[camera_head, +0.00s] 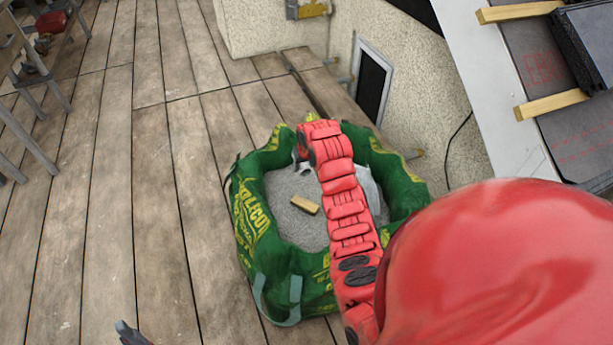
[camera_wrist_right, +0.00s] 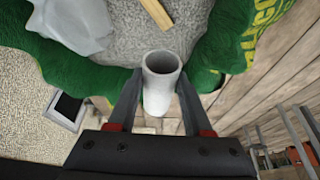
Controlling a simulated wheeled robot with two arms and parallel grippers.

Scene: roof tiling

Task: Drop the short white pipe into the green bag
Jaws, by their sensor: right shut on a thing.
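The green bag (camera_head: 262,225) with yellow lettering stands open on the plank floor, with grey gravel inside. My right arm reaches across it from the lower right. My right gripper (camera_head: 300,158) is at the bag's far side, mostly hidden by its own wrist. In the right wrist view the gripper (camera_wrist_right: 160,76) is shut on the short white pipe (camera_wrist_right: 160,85), its round open end showing between the fingers. The pipe overlaps the bag's green rim (camera_wrist_right: 115,75) there; its height above the bag is unclear. A grey tip at the bottom edge seems to be my left gripper (camera_head: 130,333); its jaws are not readable.
In the bag lie a yellow wood piece (camera_head: 304,204) and a pale crumpled sheet (camera_wrist_right: 75,25). A rough wall (camera_head: 425,100) with a small dark window (camera_head: 371,83) stands behind right. A workbench (camera_head: 45,65) is at upper left. Floor left of the bag is clear.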

